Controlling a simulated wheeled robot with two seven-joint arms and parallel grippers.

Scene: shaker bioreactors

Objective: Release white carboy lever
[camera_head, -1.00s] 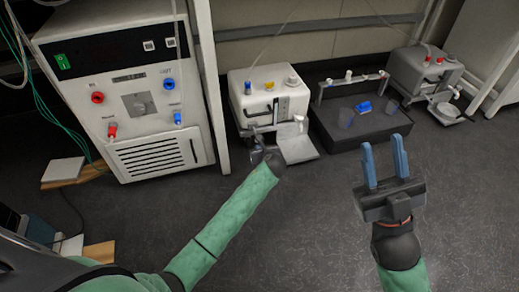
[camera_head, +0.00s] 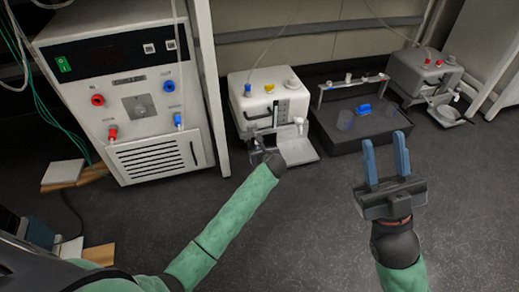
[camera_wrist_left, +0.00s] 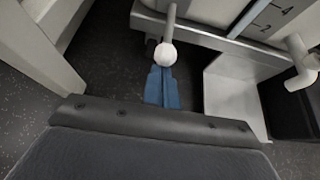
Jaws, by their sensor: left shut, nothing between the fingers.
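The white carboy unit (camera_head: 270,92) stands on the floor near the back wall, with a small white platform (camera_head: 298,150) at its front right. In the left wrist view a rod ending in a white ball (camera_wrist_left: 167,55), which looks like the lever, sticks out from the unit's front. My left gripper (camera_wrist_left: 162,76) is shut and empty, its blue fingers just behind or below the ball in the picture; I cannot tell whether they touch. In the head view my left wrist hides part of the unit's front. My right gripper (camera_head: 385,158) is open and empty, away from the unit.
A large white control cabinet (camera_head: 130,100) and a pale post (camera_head: 209,90) stand left of the carboy. A dark tray (camera_head: 360,133) with a blue item (camera_head: 363,109) is to its right, then a grey unit (camera_head: 424,72). A white spigot (camera_wrist_left: 302,62) juts out at the right. The front floor is clear.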

